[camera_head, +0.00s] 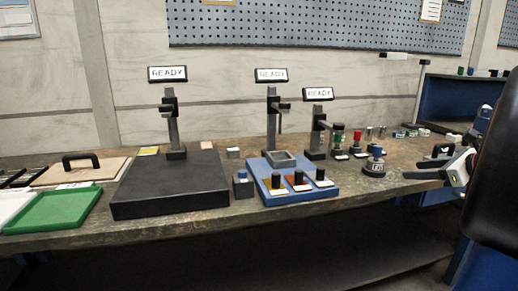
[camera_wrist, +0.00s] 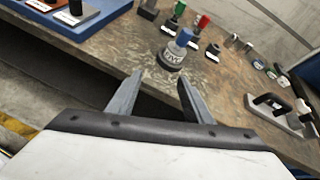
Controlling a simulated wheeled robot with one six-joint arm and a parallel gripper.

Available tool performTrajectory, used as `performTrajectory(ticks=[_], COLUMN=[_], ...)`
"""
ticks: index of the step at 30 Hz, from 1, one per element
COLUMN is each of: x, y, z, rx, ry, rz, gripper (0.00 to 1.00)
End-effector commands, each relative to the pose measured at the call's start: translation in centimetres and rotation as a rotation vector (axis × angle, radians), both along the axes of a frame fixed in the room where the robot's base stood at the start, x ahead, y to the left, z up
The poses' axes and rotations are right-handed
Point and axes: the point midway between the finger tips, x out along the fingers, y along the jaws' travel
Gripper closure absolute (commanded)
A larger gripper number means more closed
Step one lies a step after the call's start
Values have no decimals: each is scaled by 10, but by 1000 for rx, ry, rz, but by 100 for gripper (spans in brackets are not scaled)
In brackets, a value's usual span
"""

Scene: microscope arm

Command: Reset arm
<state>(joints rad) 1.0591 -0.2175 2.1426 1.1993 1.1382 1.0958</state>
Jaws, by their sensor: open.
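My gripper (camera_head: 422,165) is at the right of the head view, near the front edge of the bench. Its jaws are open and empty; in the wrist view the two fingers (camera_wrist: 160,78) are spread apart. A round grey device with a blue top (camera_head: 375,163) stands just left of it. In the wrist view this device (camera_wrist: 174,52) is upright beyond the fingertips, apart from them. Three upright posts bear READY signs: one on a black base (camera_head: 171,187), one behind a blue fixture (camera_head: 268,176), and a smaller one (camera_head: 318,130) to its right.
The wooden bench (camera_head: 225,215) holds a green tray (camera_head: 60,209) at left and small red and green-topped items (camera_wrist: 201,22) behind the round device. A handled block (camera_wrist: 272,105) stands at right in the wrist view. Bare bench lies around the round device.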

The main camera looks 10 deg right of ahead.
Motion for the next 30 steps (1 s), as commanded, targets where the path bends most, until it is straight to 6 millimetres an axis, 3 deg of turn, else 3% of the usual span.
performTrajectory(ticks=[6,15,24,30], x=[-1,-30,-77,-112], y=[85,183,251,279], z=[-26,-64,-99,-120], rx=[-226,-574,-933,-1177], ry=[78,144,152,126], rz=[248,624,1013,1271], gripper=[54,54,54,54])
